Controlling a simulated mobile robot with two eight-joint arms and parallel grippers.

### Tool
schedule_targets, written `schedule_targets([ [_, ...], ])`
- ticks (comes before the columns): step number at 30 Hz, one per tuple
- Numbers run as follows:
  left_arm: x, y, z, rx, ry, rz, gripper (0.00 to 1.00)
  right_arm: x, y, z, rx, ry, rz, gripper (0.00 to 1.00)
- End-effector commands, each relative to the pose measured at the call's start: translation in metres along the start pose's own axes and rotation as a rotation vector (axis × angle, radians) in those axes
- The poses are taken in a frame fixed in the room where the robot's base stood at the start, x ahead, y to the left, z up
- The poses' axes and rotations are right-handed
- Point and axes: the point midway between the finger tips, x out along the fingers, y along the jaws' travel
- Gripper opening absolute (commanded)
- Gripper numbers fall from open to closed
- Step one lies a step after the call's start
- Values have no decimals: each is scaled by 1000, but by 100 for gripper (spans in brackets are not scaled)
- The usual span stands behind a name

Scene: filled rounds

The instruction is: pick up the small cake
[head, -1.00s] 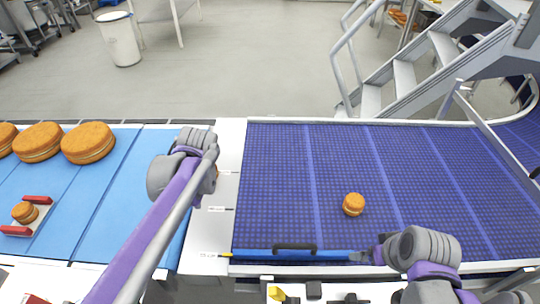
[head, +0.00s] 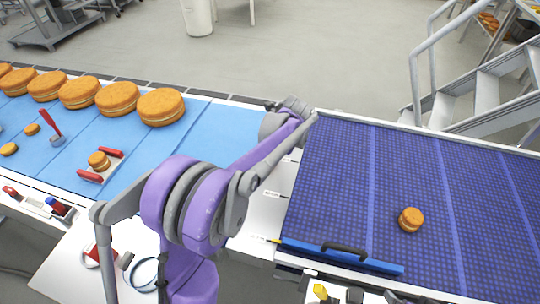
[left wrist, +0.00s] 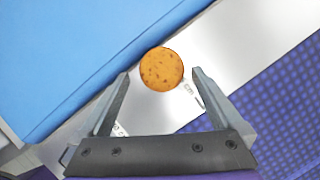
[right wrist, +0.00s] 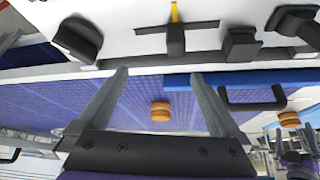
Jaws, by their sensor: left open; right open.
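A small round orange-brown cake (left wrist: 161,68) shows in the left wrist view on the white strip between the belts. It lies between and slightly beyond the fingertips of my open left gripper (left wrist: 161,75); I cannot tell the height gap. My left arm hides this cake in the head view. Another small layered cake (head: 411,220) sits on the purple-blue belt (head: 335,190). It also shows in the right wrist view (right wrist: 160,111), framed between the fingers of my open, empty right gripper (right wrist: 160,74) and some way off. The right gripper is outside the head view.
A small cake (head: 99,160) sits between red bars on the light blue belt (head: 215,130), with several large cakes (head: 160,106) behind. A blue bar with a black handle (head: 343,248) lies along the purple-blue belt's front edge. Metal stairs (head: 480,95) stand behind.

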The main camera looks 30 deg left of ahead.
Motion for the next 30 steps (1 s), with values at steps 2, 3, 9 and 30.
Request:
schedule_targets([
  [2, 12, -2, 1, -2, -1, -1, 100, -3, 0, -4, 0, 4, 0, 100],
  [3, 18, -3, 0, -1, -1, -2, 100, -4, 0, -5, 0, 5, 0, 100],
  [9, 39, -2, 0, -1, -1, -1, 100, -4, 0, -5, 0, 5, 0, 100],
  [30, 40, -2, 0, 0, 0, -1, 52, -4, 0, -5, 0, 5, 0, 100],
])
